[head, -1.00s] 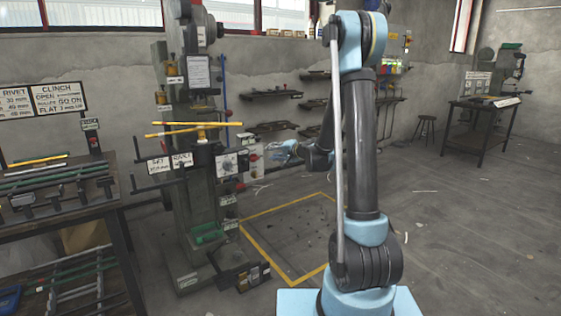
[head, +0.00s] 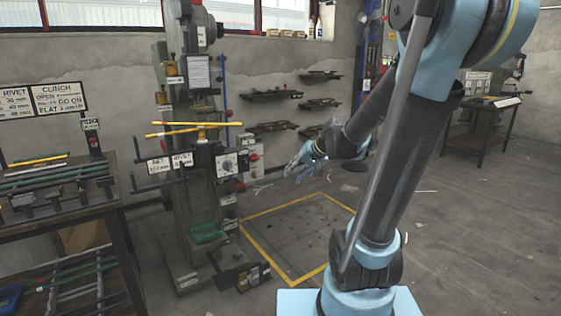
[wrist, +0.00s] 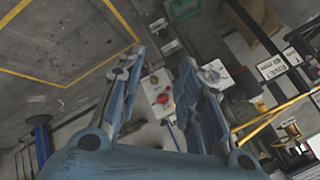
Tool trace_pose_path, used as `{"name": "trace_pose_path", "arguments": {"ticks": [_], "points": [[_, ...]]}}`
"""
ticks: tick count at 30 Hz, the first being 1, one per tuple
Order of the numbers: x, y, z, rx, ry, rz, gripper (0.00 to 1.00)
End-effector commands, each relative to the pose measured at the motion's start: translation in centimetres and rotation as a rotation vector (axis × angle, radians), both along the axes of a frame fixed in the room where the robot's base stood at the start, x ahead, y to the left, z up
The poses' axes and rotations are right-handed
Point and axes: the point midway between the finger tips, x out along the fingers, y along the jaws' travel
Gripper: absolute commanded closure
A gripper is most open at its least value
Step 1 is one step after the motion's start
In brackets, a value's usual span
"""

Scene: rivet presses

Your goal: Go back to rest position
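My gripper (head: 302,160) is in the air to the right of the rivet press (head: 202,130), above the yellow-marked floor area. In the wrist view my gripper (wrist: 164,60) has its two blue fingers spread apart, with nothing between them. A control box with a red button (wrist: 163,98) shows between the fingers, in the background. My arm rises from its base and bends over toward the back, its upper part leaning right.
Yellow rods (head: 193,128) stick out from the press on its front. A rack table (head: 60,200) with bars stands at the left. The floor square (head: 300,225) is clear apart from small scraps. A workbench (head: 480,120) stands at the far right. Shelves (head: 272,95) hang on the back wall.

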Motion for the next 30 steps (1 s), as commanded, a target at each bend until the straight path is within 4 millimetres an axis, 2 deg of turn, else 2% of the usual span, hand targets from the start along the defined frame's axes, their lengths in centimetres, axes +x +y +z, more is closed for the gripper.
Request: {"name": "trace_pose_path", "arguments": {"ticks": [3, 21, 27, 30], "points": [[-3.4, -1.5, -0.8, -0.071, 0.032, 0.014, 0.67], [-19.0, -10.1, -6.2, -0.425, 0.220, 0.049, 0.67], [-22.7, -12.4, -7.8, -0.514, 0.277, 0.048, 0.67], [-23.7, -13.0, -8.2, -0.539, 0.292, 0.047, 0.67]]}}
